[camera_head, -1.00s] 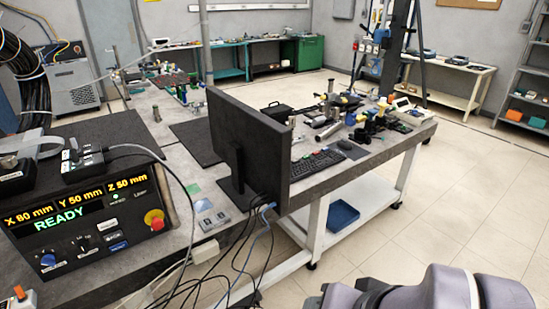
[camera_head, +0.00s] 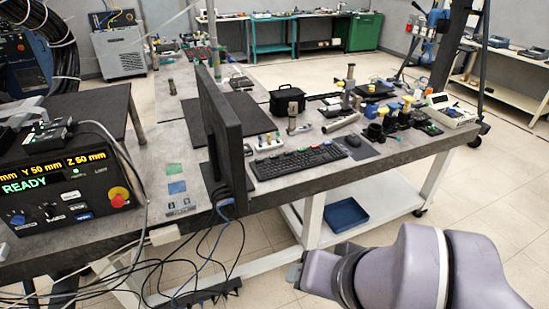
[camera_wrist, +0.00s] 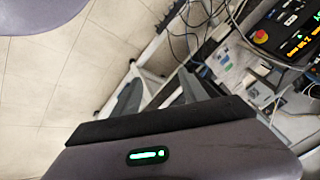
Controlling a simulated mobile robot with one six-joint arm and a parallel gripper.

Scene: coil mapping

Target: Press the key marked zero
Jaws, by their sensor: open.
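The black control box (camera_head: 60,195) stands on the left bench, with an orange and green display reading READY, knobs, a red stop button and small labelled keys (camera_head: 85,216). The key lettering is too small to read, so I cannot tell which is zero. Part of the box also shows at the top right of the wrist view (camera_wrist: 283,30). A black computer keyboard (camera_head: 298,160) lies on the bench behind the monitor; its key marks are unreadable. My gripper (camera_wrist: 160,95) is open and empty in the wrist view, apart from both. My arm shows at the lower right of the head view.
The black monitor (camera_head: 220,140) stands upright between the control box and keyboard. Loose cables (camera_head: 205,250) hang off the bench's front edge. A blue tray (camera_head: 345,214) sits on the lower shelf. Tools crowd the bench's right part. The floor at right is open.

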